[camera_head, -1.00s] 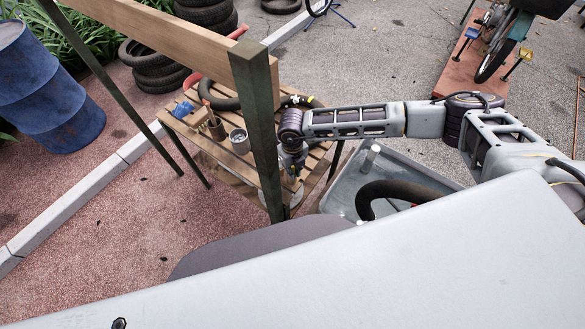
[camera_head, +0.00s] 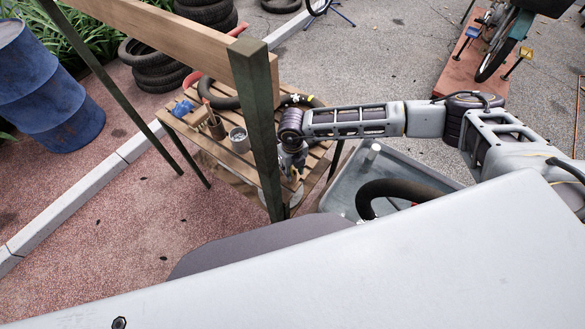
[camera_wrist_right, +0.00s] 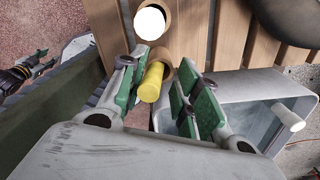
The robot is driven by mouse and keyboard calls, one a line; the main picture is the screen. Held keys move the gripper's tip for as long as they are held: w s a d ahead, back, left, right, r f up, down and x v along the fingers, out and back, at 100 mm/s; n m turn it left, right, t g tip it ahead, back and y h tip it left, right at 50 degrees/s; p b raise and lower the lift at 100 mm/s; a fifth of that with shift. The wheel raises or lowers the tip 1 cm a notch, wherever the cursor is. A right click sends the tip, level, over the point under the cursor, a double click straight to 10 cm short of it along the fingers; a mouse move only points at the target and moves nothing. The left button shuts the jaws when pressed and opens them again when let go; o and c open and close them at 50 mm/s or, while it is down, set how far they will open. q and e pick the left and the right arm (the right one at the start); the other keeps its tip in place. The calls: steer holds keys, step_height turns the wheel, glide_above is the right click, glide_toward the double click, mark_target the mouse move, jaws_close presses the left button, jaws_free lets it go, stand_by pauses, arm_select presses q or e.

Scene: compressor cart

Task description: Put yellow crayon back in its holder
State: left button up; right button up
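The yellow crayon (camera_wrist_right: 152,82) shows in the right wrist view between the fingers of my right gripper (camera_wrist_right: 160,98), its end towards the camera. Its far end meets a brown wooden ring (camera_wrist_right: 168,57); I cannot tell how deep it sits in it. The fingers with green pads stand apart, with a visible gap on the crayon's right side. In the head view my right gripper (camera_head: 292,162) is low over the slatted table's near right corner, partly behind a green post. What looks like my left gripper (camera_wrist_right: 38,65) shows small at the wrist view's left edge; its opening is unclear.
A second wooden ring around a white disc (camera_wrist_right: 150,22) is just beyond the crayon. The slatted table (camera_head: 232,165) bears a metal can (camera_head: 239,140), a brown cup (camera_head: 216,129) and a black hose. The green post (camera_head: 262,130) stands close beside my gripper. A grey tray (camera_head: 345,190) is at right.

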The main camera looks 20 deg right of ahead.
steer(key=shift+r, duration=0.15)
steer(key=r, duration=0.1)
steer(key=r+b, duration=0.1)
steer(key=r, duration=0.2)
steer(key=shift+s+a+r+b, duration=0.25)
steer(key=shift+a+r+b, duration=0.1)
steer(key=shift+r+b, duration=0.05)
step_height(320, 180, up, 7)
steer(key=shift+r+b, duration=0.1)
steer(key=shift+b, duration=0.35)
steer(key=shift+r, duration=0.8)
steer(key=shift+s+f, duration=0.1)
steer(key=shift+s, duration=0.05)
